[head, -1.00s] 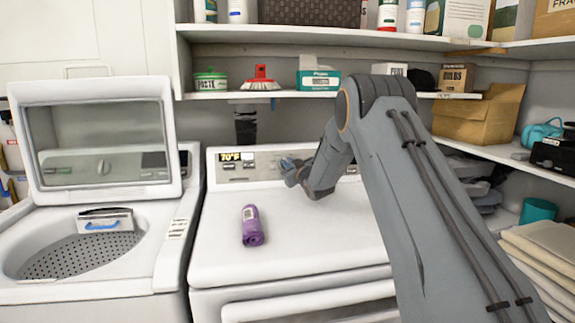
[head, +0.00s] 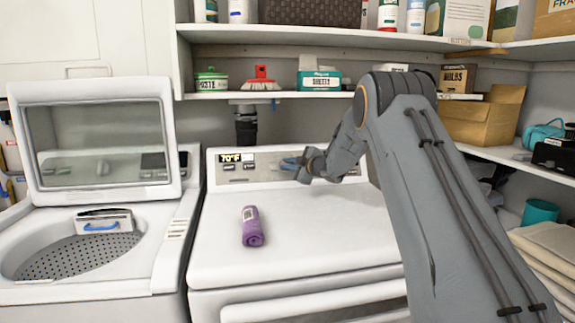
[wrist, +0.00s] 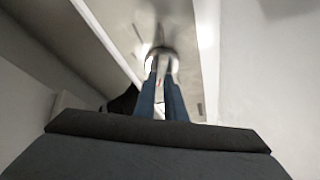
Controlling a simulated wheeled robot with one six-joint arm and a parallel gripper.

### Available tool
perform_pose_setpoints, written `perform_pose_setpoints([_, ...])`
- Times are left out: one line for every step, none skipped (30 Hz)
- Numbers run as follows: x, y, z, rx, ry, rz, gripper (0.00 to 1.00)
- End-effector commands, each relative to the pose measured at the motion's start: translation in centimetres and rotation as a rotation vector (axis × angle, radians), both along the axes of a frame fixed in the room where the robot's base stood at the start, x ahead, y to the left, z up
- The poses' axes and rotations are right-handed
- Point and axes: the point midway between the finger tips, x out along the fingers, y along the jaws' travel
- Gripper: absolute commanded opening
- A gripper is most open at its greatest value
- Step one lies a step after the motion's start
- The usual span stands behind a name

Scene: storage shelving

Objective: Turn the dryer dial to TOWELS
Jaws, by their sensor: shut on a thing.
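The dryer (head: 300,235) stands in the middle of the head view, with its control panel (head: 262,165) upright along the back and a display reading 70°F. My gripper (head: 289,163) is at that panel, right of the display, and covers the dial in the head view. In the wrist view the two blue fingers (wrist: 162,95) reach to the round dial (wrist: 160,58) and are shut on it. The dial's lettering and pointer are blurred, so I cannot tell its setting.
A purple rolled towel (head: 251,226) lies on the dryer top. The washer (head: 90,250) with its lid raised stands at left. Shelves (head: 300,95) with boxes and bottles run above the panel and along the right. The front dryer top is clear.

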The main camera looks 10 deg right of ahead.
Motion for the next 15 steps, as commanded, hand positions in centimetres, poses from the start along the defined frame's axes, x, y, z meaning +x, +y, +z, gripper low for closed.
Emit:
perform_pose_setpoints([-0.03,0.02,0.0,-0.017,0.0,0.008,0.0])
perform_pose_setpoints([-0.02,0.02,0.0,-0.025,0.0,0.012,0.0])
perform_pose_setpoints([-0.02,0.02,0.0,-0.037,0.001,0.018,0.0])
perform_pose_setpoints([-0.02,0.02,0.01,-0.042,0.0,0.021,0.0])
perform_pose_setpoints([-0.02,0.02,0.02,-0.048,-0.001,0.023,0.0])
perform_pose_setpoints([-0.01,0.03,0.01,-0.054,-0.001,0.026,0.0])
perform_pose_setpoints([-0.01,0.03,0.01,-0.059,0.0,0.029,0.0])
perform_pose_setpoints([-0.02,0.04,-0.01,-0.062,0.0,0.03,0.0])
perform_pose_setpoints([-0.02,0.03,-0.02,-0.066,0.0,0.032,0.0])
perform_pose_setpoints([-0.01,0.05,-0.02,-0.067,0.0,0.032,0.0])
perform_pose_setpoints([-0.01,0.04,-0.03,-0.068,0.0,0.033,0.0])
perform_pose_setpoints([-0.01,0.04,-0.03,-0.069,0.0,0.033,0.0])
perform_pose_setpoints([-0.02,0.05,-0.04,-0.069,0.0,0.033,0.0])
perform_pose_setpoints([-0.02,0.05,-0.04,-0.069,0.0,0.033,0.0])
perform_pose_setpoints([-0.01,0.05,-0.04,-0.069,0.0,0.033,0.0])
